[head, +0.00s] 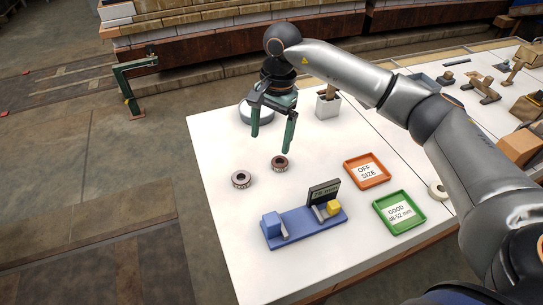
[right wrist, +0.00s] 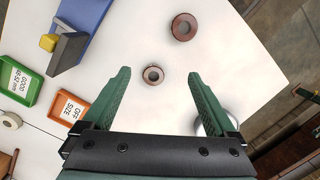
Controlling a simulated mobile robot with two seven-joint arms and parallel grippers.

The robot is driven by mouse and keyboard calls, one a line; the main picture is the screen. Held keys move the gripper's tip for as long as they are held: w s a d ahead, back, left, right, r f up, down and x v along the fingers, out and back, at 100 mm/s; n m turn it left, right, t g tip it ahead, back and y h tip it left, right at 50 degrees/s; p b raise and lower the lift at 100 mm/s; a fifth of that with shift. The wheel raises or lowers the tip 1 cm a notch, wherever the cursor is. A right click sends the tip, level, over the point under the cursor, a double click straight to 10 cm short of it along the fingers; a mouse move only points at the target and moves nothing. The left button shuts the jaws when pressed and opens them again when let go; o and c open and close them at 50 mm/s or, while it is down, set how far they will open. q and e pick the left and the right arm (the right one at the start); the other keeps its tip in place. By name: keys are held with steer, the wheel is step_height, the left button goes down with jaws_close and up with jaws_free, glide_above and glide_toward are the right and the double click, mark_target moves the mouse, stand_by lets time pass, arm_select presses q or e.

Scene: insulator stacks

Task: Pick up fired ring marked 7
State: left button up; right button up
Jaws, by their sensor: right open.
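Two small brown rings lie flat on the white table. One ring (head: 279,162) is nearer the trays and the other ring (head: 241,179) is to its left; no number can be read on either. My right gripper (head: 271,143) is open and empty, above the table just behind the nearer ring. In the right wrist view, that ring (right wrist: 146,74) shows between the open fingertips, apart from both. The other ring (right wrist: 174,27) lies beyond them, up and to the right. My left gripper is not in view.
A blue gauge stand (head: 300,232) with a dark display stands in front of the rings. An orange OFF SIZE tray (head: 386,178) and a green GOOD tray (head: 420,222) lie to the right. A round grey object (head: 245,114) and a white container (head: 328,107) stand behind. The left table is clear.

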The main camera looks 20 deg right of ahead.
steer(key=w+d+r+h, duration=0.1)
steer(key=d, duration=0.2)
glide_above(280, 158)
steer(key=s, duration=0.1)
steer(key=f, duration=0.6)
steer(key=shift+s+a+f, duration=0.1)
steer(key=shift+a+f, duration=0.05)
steer(key=shift+a, duration=0.15)
steer(key=shift+f, duration=2.8)
steer(key=c, duration=1.4)
steer(key=shift+r, duration=0.1)
steer(key=shift+c, duration=0.2)
